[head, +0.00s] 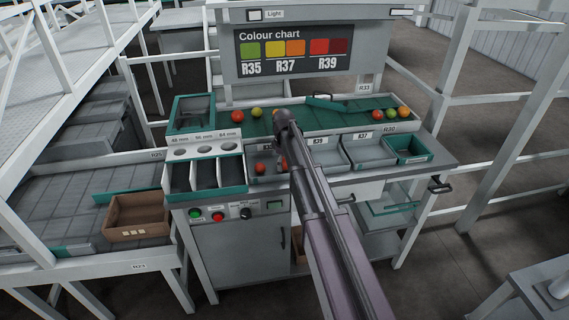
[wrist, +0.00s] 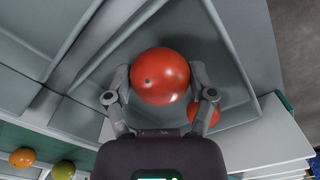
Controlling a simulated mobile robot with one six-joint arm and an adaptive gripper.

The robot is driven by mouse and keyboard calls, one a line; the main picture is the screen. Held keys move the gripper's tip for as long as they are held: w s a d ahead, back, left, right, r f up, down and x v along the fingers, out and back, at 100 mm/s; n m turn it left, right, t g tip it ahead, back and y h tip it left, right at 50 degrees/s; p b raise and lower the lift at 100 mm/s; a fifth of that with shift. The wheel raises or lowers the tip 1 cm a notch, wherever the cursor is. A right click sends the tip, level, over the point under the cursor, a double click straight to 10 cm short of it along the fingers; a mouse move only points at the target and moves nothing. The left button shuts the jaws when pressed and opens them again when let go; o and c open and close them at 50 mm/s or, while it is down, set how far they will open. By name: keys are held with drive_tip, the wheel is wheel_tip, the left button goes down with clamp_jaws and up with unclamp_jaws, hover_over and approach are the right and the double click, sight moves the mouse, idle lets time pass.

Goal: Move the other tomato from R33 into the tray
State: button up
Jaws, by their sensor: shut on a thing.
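My gripper (wrist: 160,95) is shut on a red tomato (wrist: 160,75), with one finger on each side of it. The held tomato is over or inside a grey tray compartment (wrist: 235,22); its height above the floor is hard to tell. A second red tomato (wrist: 204,112) lies in the same compartment, partly behind the right finger. In the head view my arm hides much of the gripper, and a red tomato (head: 261,168) shows in the grey tray left of the arm. A label reading R33 (head: 364,87) is on a post at the bench's back right.
A green sorting surface (head: 345,119) behind the trays carries a red tomato (head: 237,116), a green one (head: 257,112) and several more at the right end. A three-slot sizing box (head: 204,177) stands left of the trays. A brown crate (head: 137,216) sits further left.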

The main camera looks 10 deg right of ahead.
drive_tip(key=shift+f, duration=0.3)
drive_tip(key=o, duration=0.7)
drive_tip(key=shift+c, duration=0.7)
drive_tip(key=shift+r, duration=0.15)
drive_tip(key=shift+r+p, duration=3.3)
drive_tip(key=shift+r, duration=0.1)
drive_tip(key=shift+s, duration=0.1)
